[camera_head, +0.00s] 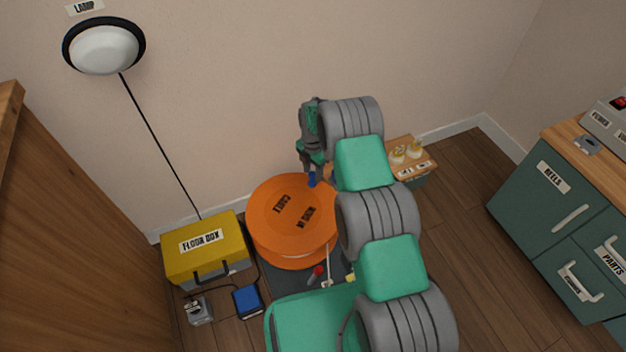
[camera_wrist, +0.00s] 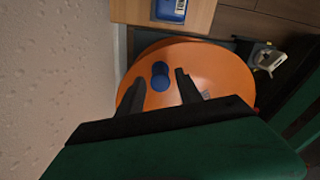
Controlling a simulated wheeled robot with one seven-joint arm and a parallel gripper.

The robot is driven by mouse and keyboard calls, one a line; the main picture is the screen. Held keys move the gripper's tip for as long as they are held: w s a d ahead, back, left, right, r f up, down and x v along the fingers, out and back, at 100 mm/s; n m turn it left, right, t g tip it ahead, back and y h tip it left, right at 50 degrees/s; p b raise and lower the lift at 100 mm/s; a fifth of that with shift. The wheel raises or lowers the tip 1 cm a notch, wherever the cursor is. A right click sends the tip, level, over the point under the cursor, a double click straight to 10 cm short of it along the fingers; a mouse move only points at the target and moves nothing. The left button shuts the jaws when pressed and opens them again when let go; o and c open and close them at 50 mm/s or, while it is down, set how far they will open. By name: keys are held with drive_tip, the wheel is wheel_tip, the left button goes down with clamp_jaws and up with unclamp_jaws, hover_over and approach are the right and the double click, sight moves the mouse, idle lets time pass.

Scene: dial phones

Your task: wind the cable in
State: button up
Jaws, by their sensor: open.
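A blue crank knob (camera_head: 311,181) stands on the reel's far right part. My gripper (camera_head: 312,167) is right above the knob, pointing down. In the wrist view the gripper (camera_wrist: 160,82) is open, with the blue knob (camera_wrist: 160,70) between its fingertips in the picture. I cannot tell whether they touch it. My arm hides the reel's right side.
A yellow floor box (camera_head: 205,250) stands left of the reel, with a blue box (camera_head: 247,301) in front. A small wooden-topped stand (camera_head: 425,158) is behind right. A red-tipped item (camera_head: 318,272) lies before the reel. Green cabinets (camera_head: 535,205) stand right.

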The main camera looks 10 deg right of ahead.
wheel_tip(320, 180, down, 3)
drive_tip(key=shift+r+b, duration=0.15)
drive_tip(key=shift+b, duration=0.15)
drive_tip(key=shift+c, duration=0.5)
clamp_jaws()
idle(0.7)
